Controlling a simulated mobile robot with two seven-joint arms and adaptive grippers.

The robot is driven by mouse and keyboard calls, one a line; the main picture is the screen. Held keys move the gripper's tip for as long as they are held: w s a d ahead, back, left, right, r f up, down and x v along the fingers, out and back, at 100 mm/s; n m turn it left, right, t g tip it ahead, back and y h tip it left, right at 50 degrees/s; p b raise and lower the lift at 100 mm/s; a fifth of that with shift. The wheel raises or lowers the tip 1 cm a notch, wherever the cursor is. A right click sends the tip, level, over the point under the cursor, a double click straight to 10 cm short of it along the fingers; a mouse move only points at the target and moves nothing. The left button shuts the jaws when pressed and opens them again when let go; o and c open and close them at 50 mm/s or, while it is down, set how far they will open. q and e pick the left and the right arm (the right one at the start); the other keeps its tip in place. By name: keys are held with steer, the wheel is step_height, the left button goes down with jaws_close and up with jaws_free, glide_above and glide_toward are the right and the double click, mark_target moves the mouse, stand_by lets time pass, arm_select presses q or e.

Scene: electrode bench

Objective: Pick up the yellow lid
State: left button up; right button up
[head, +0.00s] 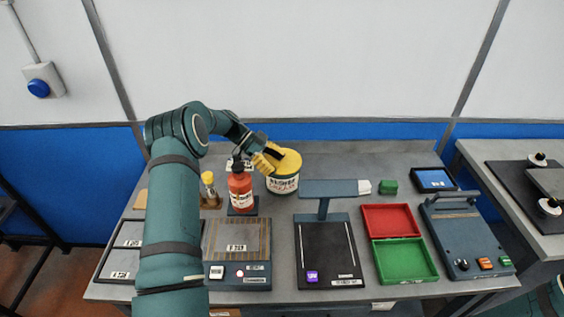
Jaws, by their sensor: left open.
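The yellow lid (290,161) sits on top of a white labelled tub (284,184) at the back middle of the bench. My left gripper (270,158) is open at the left edge of the lid, and its fingers overlap the lid in this view. I cannot tell whether they touch it. The fingers hide part of the lid's left side. My right gripper is out of view.
A red bottle (241,190) stands close to the left of the tub, under my left wrist. A small yellow-capped vial (208,182) is further left. A black plate with a lamp arm (333,187), red tray (390,206) and green tray (428,272) lie right.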

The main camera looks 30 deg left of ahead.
arm_select(q)
jaws_close()
